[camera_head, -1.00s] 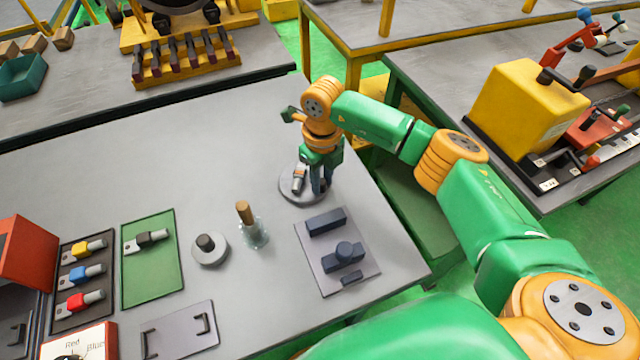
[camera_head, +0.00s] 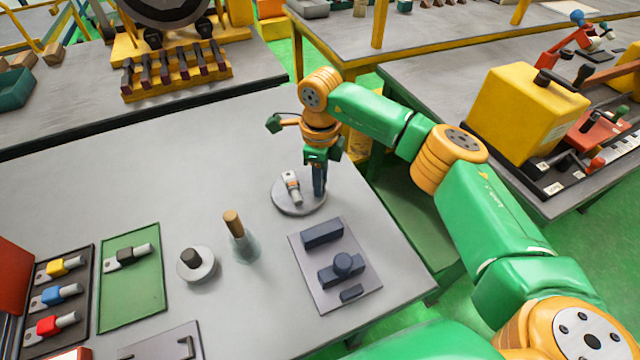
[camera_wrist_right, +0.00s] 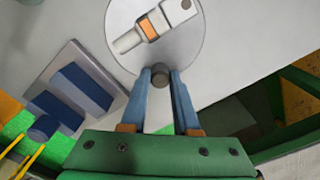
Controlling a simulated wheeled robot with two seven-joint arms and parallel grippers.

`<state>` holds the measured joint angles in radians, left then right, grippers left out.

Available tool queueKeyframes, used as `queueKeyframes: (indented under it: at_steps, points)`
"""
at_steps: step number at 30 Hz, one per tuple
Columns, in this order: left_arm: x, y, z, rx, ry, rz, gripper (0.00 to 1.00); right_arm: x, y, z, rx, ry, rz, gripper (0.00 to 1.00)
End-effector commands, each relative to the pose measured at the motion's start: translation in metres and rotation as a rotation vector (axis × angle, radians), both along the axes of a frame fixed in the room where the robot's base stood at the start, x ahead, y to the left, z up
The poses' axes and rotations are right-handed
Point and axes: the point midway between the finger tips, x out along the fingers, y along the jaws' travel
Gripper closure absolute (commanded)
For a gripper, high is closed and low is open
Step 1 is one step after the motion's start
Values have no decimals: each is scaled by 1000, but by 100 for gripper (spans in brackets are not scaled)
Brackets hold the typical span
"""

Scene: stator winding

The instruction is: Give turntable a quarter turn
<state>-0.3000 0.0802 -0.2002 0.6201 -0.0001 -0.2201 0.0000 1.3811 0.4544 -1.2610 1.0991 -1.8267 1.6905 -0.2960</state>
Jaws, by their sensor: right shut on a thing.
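The turntable (camera_head: 307,208) is a round grey disc on the grey table. A cable lug (camera_head: 292,188) with an orange band lies on it. In the right wrist view the turntable (camera_wrist_right: 186,46) fills the top middle, with the lug (camera_wrist_right: 152,26) lying slantwise on it. My right gripper (camera_head: 319,192) points down at the disc's right side. In the wrist view its blue fingers (camera_wrist_right: 160,78) are shut on a dark round knob (camera_wrist_right: 160,69) at the disc's near edge. My left gripper is not in view.
A wooden-topped peg (camera_head: 234,225), a grey disc with a black knob (camera_head: 195,262) and a green mat (camera_head: 130,294) with a black-banded lug stand left. The table behind the turntable's left is clear.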

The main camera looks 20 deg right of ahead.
Motion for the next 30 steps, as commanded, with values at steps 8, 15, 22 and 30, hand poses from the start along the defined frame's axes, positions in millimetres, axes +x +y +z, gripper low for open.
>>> queueKeyframes:
  at_steps: [8,15,22,30]
  points:
    - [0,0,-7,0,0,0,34,7,-2,0,1,-4,135,100]
    - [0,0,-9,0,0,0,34,12,-4,0,0,-2,254,100]
    - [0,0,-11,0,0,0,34,16,-4,0,1,-2,351,100]
    - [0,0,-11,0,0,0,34,20,-4,1,0,-2,430,100]
